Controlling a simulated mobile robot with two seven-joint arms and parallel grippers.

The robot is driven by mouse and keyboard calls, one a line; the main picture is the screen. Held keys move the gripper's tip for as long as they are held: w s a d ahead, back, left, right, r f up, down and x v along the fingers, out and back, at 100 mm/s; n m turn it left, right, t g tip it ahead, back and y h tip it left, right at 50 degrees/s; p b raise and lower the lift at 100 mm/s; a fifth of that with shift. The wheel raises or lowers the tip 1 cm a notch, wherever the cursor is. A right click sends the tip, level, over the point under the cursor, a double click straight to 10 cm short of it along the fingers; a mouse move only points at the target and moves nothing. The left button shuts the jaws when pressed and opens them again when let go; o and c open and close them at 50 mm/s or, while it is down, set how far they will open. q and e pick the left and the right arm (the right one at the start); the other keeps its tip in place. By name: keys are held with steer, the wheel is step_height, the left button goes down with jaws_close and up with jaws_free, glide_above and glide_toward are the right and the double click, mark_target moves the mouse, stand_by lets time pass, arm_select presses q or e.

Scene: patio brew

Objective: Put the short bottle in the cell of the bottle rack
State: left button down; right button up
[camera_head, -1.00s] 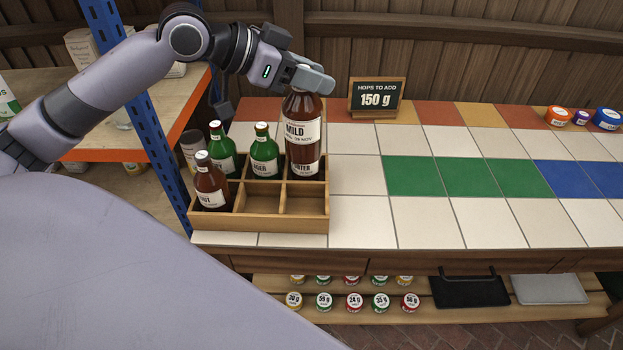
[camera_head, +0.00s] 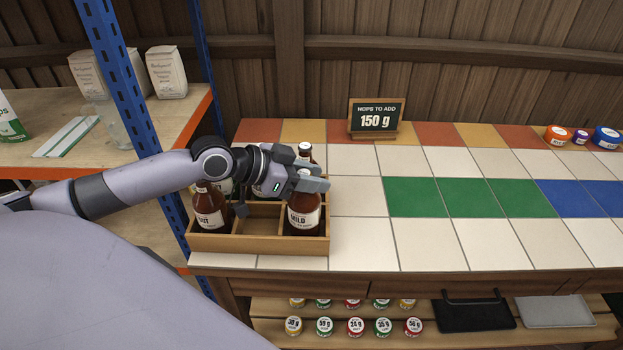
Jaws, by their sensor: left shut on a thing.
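The short brown bottle labelled MILD (camera_head: 303,214) is upright in the front right cell of the wooden bottle rack (camera_head: 258,244). Its lower end is hidden behind the rack's front wall, so I cannot tell whether it touches the cell floor. My left gripper (camera_head: 308,184) is shut on the bottle's upper part, with the arm reaching low across the rack from the left. Another brown bottle (camera_head: 305,152) shows its neck just behind the gripper, in the back right. My right gripper is not in view.
A brown bottle (camera_head: 211,208) stands in the front left cell; the front middle cell looks empty. My arm mostly hides the back-row bottles. A chalkboard sign (camera_head: 376,117) stands behind. The tiled counter (camera_head: 360,235) right of the rack is clear. A blue shelf post (camera_head: 130,90) rises at left.

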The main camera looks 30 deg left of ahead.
arm_select(q)
steer(key=shift+f, duration=0.2)
steer(key=shift+f, duration=0.2)
steer(key=c, duration=0.7)
jaws_free()
steer(key=shift+c, duration=0.2)
